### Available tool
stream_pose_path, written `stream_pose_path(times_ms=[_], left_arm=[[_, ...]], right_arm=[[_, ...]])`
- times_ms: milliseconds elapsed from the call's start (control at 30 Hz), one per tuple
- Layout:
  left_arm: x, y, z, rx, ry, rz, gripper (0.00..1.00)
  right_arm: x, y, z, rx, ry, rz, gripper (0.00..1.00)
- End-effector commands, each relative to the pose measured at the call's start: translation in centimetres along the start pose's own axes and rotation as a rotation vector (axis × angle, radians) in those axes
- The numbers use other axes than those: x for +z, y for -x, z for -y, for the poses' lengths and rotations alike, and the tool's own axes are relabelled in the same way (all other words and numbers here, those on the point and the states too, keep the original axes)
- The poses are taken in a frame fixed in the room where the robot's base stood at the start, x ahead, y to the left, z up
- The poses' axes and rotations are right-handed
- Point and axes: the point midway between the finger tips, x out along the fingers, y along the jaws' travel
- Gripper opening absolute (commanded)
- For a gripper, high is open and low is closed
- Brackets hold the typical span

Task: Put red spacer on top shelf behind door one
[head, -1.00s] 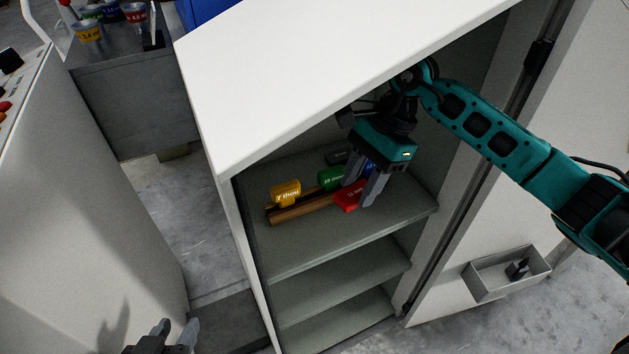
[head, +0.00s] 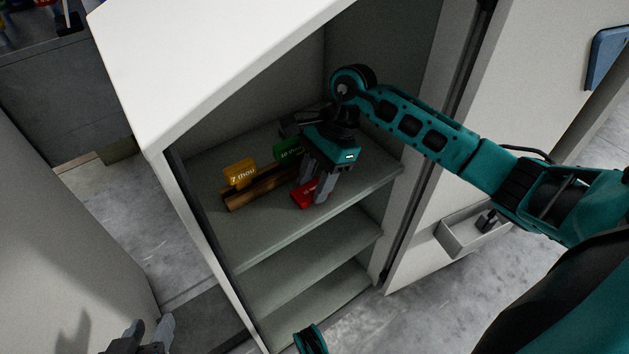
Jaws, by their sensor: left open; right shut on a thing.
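The red spacer (head: 303,193) is at the top shelf (head: 275,221) of the open white cabinet, by the right end of a wooden rack (head: 262,187). My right gripper (head: 312,193) reaches in from the right and is shut on the red spacer; its fingers hide part of it. I cannot tell whether the spacer touches the shelf. A yellow spacer (head: 240,173) marked 7 thou and a green spacer (head: 288,150) stand at the rack. My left gripper (head: 150,338) is open and empty at the bottom left, outside the cabinet.
The cabinet door (head: 446,170) stands open at the right, with a small grey bin (head: 462,236) on its inside. Lower shelves (head: 310,247) look empty. The cabinet's white top (head: 200,60) overhangs the shelf. A grey cabinet stands at the left.

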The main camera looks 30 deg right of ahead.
Motion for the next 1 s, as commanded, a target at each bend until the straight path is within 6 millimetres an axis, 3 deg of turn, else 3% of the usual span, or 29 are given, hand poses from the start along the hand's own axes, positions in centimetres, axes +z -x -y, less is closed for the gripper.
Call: stream_pose_path(times_ms=[300,333,567,867,1000], left_arm=[[-0.3,-0.2,0.0,0.001,0.000,-0.014,0.43],[-0.5,-0.1,0.0,0.001,0.000,-0.013,0.43],[-0.6,0.0,0.0,0.001,0.000,-0.014,0.43],[-0.8,0.1,0.0,0.001,0.000,-0.014,0.43],[-1.0,0.3,0.0,-0.002,0.000,-0.012,0.43]], right_arm=[[-0.1,-0.3,0.1,-0.003,0.001,0.000,0.11],[-0.1,-0.1,0.1,-0.002,0.001,0.000,0.45],[-0.1,-0.1,0.1,-0.002,0.001,0.000,0.67],[0.1,0.2,0.1,-0.001,0.000,0.001,0.67],[0.1,2.1,0.1,-0.005,0.001,-0.003,0.67]])
